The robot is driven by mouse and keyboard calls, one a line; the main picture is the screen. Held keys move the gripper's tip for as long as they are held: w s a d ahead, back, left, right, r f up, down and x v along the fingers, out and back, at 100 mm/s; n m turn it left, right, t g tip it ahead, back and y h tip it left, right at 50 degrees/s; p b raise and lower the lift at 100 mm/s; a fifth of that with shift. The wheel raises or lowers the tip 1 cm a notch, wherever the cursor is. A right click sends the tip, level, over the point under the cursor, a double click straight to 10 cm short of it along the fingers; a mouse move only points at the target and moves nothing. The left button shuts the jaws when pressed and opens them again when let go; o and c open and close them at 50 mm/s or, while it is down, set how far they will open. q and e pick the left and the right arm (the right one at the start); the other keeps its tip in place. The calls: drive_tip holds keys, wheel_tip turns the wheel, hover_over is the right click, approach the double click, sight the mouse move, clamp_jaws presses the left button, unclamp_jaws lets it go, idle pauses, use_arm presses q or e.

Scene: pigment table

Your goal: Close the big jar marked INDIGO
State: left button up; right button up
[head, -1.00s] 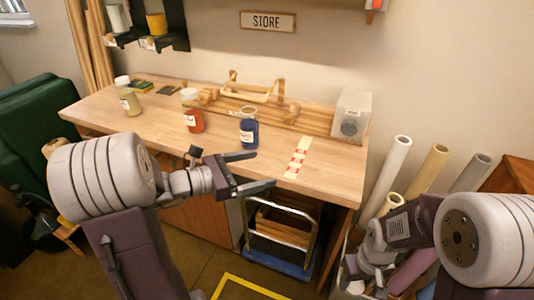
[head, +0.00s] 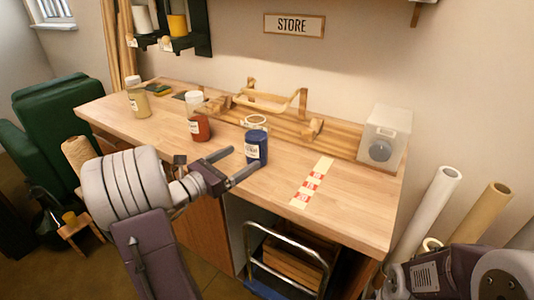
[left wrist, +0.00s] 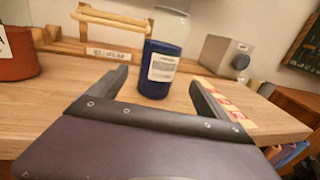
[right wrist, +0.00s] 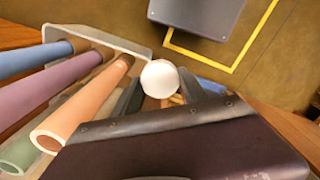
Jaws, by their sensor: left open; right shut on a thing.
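The big jar with blue contents (head: 256,148) stands upright on the bench, its clear glass neck showing above the blue and no lid visible on it. It also shows in the left wrist view (left wrist: 158,78), with a white label too blurred to read surely. My left gripper (head: 245,157) is open, its fingers pointing at the jar, which stands between and just beyond the fingertips; I cannot tell if they touch. My right gripper (right wrist: 162,84) is shut on a round white thing (right wrist: 160,78), away from the bench; its kind is unclear.
A red jar (head: 200,129) and a yellowish jar (head: 138,105) stand to the left. A wooden rack (head: 272,104) runs along the back. A grey box (head: 384,138) stands at right. A red-and-cream strip (head: 312,184) lies on the bench. Paper rolls (right wrist: 85,100) are close to my right gripper.

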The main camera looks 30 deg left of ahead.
sight(263, 114)
use_arm(q)
drive_tip(key=x, duration=0.5)
drive_tip(key=shift+w, duration=0.2)
use_arm(e)
drive_tip(key=shift+f, duration=0.25)
use_arm(q)
drive_tip(key=b+x, duration=0.1)
drive_tip(key=x, duration=0.4)
drive_tip(key=shift+w+a+f, duration=0.1)
drive_tip(key=shift+w, duration=0.05)
use_arm(e)
drive_tip(key=shift+f, duration=0.25)
use_arm(q)
drive_tip(key=shift+c, duration=0.2)
